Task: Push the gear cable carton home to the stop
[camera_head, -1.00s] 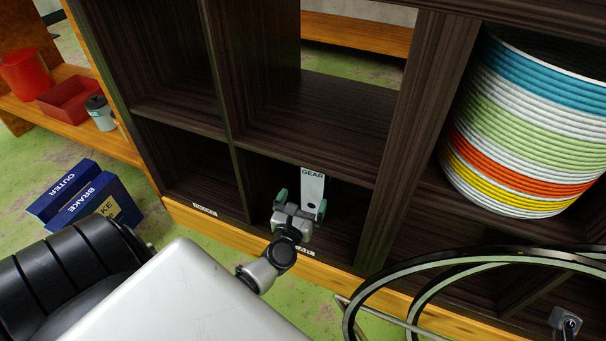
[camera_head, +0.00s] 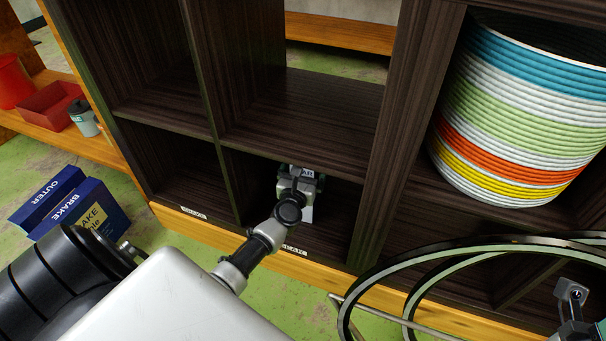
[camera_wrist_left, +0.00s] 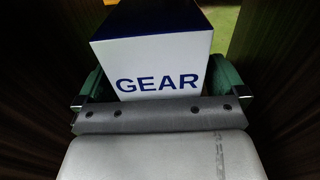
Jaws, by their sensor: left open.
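My left gripper (camera_head: 301,178) reaches into this compartment and hides much of the carton. In the left wrist view the carton's lettered face (camera_wrist_left: 158,72) fills the middle, directly ahead of my left gripper (camera_wrist_left: 160,88). The green-tipped fingers are open, one on each side of the carton. I cannot tell whether they touch it. The stop cannot be made out.
Dark wooden dividers (camera_head: 382,150) flank the compartment closely. Wheel rims (camera_head: 440,262) lie in front at lower right. Blue OUTER (camera_head: 48,195) and BRAKE (camera_head: 88,212) cartons stand on the floor at left.

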